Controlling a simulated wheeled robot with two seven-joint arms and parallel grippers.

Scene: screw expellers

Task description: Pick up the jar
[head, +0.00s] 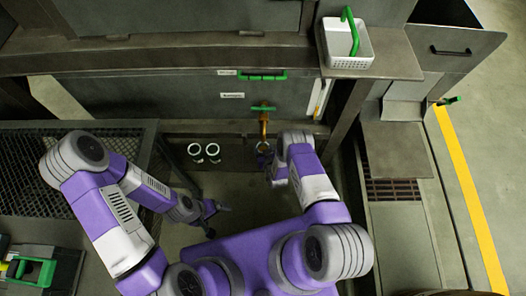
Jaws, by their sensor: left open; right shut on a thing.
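A jar (263,146) with a pale round rim shows below the brass tap with a green handle (263,113). My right gripper (265,160) is at the jar and shut on it. The jar's body is mostly hidden by the gripper, and I cannot tell whether its base touches anything. My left gripper (218,212) is open and empty, lower and to the left, apart from the jar.
Two white-rimmed round containers (203,152) stand left of the jar. A mesh-topped table (35,180) is at the left. The grey machine front is behind the tap.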

